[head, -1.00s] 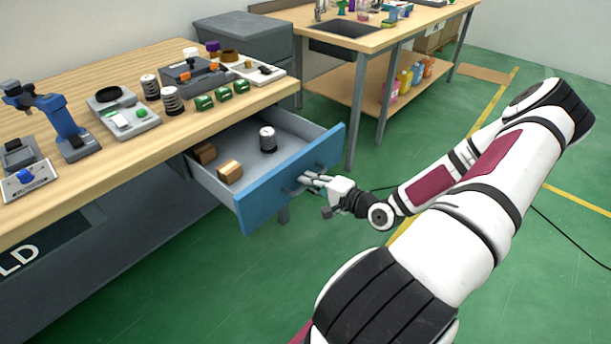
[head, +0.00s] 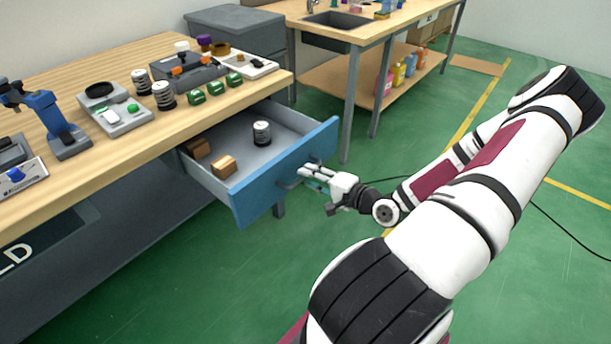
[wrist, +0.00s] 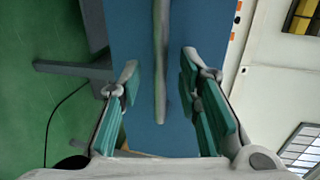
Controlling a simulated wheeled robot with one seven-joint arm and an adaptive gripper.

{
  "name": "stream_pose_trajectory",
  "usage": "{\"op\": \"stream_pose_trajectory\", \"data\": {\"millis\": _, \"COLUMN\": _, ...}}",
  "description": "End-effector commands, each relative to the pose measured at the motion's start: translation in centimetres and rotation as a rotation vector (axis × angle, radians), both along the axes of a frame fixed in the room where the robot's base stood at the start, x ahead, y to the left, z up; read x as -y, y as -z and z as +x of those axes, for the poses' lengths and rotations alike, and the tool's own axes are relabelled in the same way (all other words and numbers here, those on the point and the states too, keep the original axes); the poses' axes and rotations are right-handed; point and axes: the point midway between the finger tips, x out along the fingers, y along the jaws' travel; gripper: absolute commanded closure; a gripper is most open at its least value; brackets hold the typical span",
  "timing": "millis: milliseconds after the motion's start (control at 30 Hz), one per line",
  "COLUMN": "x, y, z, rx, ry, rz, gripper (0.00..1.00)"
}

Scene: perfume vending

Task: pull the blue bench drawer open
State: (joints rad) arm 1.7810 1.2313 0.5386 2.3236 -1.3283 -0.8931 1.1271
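The blue bench drawer (head: 285,172) stands pulled out from under the wooden bench, its grey inside showing. It holds brown blocks (head: 223,165) and a black-and-white jar (head: 262,133). My gripper (head: 304,177) is just in front of the blue front. In the wrist view my gripper (wrist: 161,70) is open, with a clear gap between each green-padded finger and the bar handle (wrist: 160,40). The handle lies between the two fingers, and the blue front (wrist: 137,25) fills the area behind it.
The bench top (head: 120,60) carries a blue press (head: 52,120), a scale, jars and green items. A second table with a sink (head: 340,20) stands behind. Green floor (head: 255,270) is clear in front of the drawer.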

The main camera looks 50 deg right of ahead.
Motion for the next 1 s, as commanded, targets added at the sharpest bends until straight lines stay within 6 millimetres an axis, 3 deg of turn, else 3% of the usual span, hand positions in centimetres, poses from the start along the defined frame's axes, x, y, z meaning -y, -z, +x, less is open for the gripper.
{"op": "stream_pose_trajectory", "data": {"millis": 200, "x": 0.3, "y": -0.9, "z": -4.6, "rx": -0.002, "ry": 0.005, "rz": -0.002, "gripper": 0.69}}
{"op": "stream_pose_trajectory", "data": {"millis": 433, "x": 0.4, "y": -1.6, "z": -8.1, "rx": -0.002, "ry": 0.003, "rz": -0.001, "gripper": 0.69}}
{"op": "stream_pose_trajectory", "data": {"millis": 600, "x": 0.3, "y": -1.9, "z": -9.2, "rx": 0.000, "ry": 0.001, "rz": 0.001, "gripper": 0.69}}
{"op": "stream_pose_trajectory", "data": {"millis": 1000, "x": 0.3, "y": -1.9, "z": -9.3, "rx": 0.000, "ry": 0.000, "rz": 0.002, "gripper": 0.69}}
